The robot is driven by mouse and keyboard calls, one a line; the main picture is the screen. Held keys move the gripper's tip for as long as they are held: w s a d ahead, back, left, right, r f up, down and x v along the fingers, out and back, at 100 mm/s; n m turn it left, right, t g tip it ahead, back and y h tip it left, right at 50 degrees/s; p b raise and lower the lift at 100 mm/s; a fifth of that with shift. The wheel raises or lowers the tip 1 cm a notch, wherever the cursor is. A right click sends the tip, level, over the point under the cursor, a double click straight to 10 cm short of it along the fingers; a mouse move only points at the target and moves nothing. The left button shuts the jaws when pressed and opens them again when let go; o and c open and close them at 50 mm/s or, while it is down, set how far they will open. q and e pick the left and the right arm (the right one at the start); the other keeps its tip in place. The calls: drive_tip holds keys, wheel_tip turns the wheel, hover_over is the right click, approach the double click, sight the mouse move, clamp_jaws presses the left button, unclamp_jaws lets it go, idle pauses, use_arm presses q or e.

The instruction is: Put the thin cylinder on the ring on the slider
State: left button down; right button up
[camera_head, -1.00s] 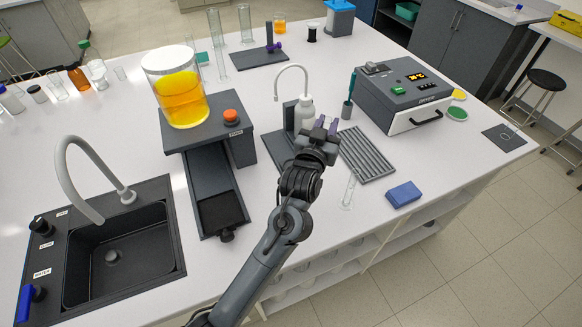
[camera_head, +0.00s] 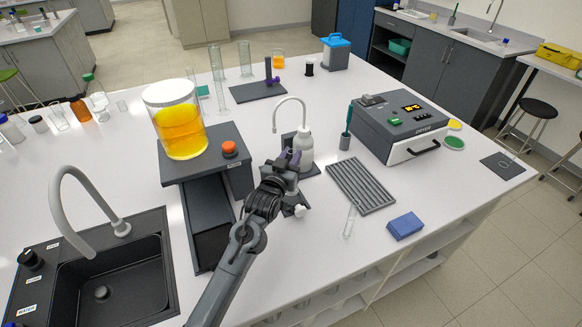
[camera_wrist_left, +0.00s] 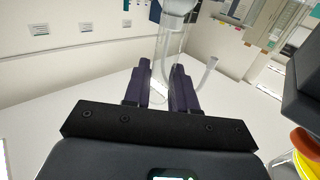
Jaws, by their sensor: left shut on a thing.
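My left gripper (camera_head: 290,158), with purple fingertips, is shut on a clear thin cylinder. The cylinder (camera_wrist_left: 169,50) shows between the fingers in the left wrist view; a pale end of it (camera_head: 300,211) seems to show below the gripper in the head view. The dark slider (camera_head: 209,232) runs out from under the platform with the orange button (camera_head: 230,148), left of my gripper. My arm hides its right front part, and I cannot make out the ring on it. My right gripper is not in view.
A tank of yellow liquid (camera_head: 179,132) stands on the platform. A white wash bottle (camera_head: 303,150) stands close behind my gripper. The sink (camera_head: 105,280) is at front left. A ribbed rack (camera_head: 360,185), blue block (camera_head: 405,225) and dark machine (camera_head: 400,125) are to the right.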

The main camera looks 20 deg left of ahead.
use_arm(q)
drive_tip(key=shift+f, duration=2.05)
drive_tip(key=c, duration=0.9)
unclamp_jaws()
drive_tip(key=shift+f, duration=0.1)
drive_tip(key=shift+s, duration=0.55)
drive_tip(key=s, duration=1.1)
drive_tip(key=shift+r+p, duration=0.2)
drive_tip(key=shift+p, duration=0.1)
